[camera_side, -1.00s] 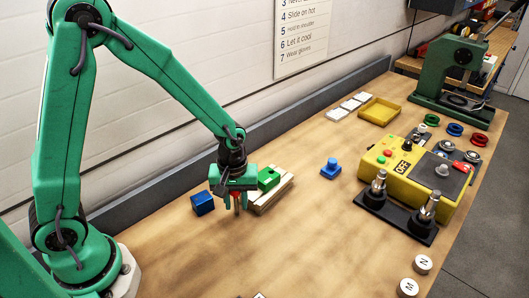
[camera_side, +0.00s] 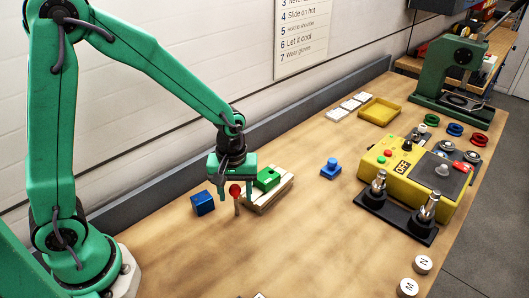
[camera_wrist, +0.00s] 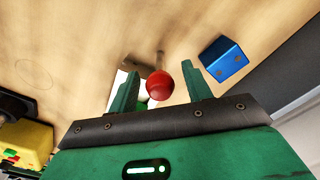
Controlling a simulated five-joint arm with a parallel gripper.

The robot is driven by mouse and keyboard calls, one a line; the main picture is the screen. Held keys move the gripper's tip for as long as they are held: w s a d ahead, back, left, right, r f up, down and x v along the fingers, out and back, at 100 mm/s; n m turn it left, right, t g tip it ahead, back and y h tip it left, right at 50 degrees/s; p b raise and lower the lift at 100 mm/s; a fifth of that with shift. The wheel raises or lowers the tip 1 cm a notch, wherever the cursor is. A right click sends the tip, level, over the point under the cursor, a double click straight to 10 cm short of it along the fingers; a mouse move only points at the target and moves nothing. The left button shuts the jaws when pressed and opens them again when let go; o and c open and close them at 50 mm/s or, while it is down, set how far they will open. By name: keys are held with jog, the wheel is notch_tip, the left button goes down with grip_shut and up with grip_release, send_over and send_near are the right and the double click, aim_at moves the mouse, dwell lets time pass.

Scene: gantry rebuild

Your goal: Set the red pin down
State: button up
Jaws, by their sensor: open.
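The red pin (camera_side: 235,190) has a round red head on a thin pale shaft. It looks upright on the wooden table, between the blue block and the pale wooden blocks. In the wrist view its red head (camera_wrist: 160,85) shows between my fingers, with the shaft running away behind it. My gripper (camera_side: 232,180) is open around the head, its fingers spread apart.
A blue block (camera_side: 203,203) stands just left of the pin. Pale wooden blocks (camera_side: 272,197) with a green piece (camera_side: 267,179) lie close on the right. A blue piece (camera_side: 331,168) and a yellow control box (camera_side: 400,170) are farther right. The front table is mostly clear.

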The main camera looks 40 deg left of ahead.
notch_tip(320, 180, up, 9)
dwell(0.4)
jog(key=shift+r, duration=0.1)
dwell(0.5)
jog(key=shift+s+a+r+m, duration=0.25)
jog(key=shift+s+r+m, duration=0.1)
jog(key=shift+r, duration=0.2)
jog(key=s+a+r+m+t, duration=0.4)
jog(key=s+r+m, duration=0.3)
jog(key=s, duration=0.3)
jog(key=shift+s+a+r+t, duration=0.3)
jog(key=shift+r+t, duration=0.2)
jog(key=shift+r, duration=0.25)
jog(key=shift+o, duration=0.4)
jog(key=shift+s+a+r+m+t, duration=0.1)
jog(key=shift+s+a+m+t, duration=0.15)
jog(key=shift+s+m, duration=0.4)
jog(key=shift+w, duration=0.1)
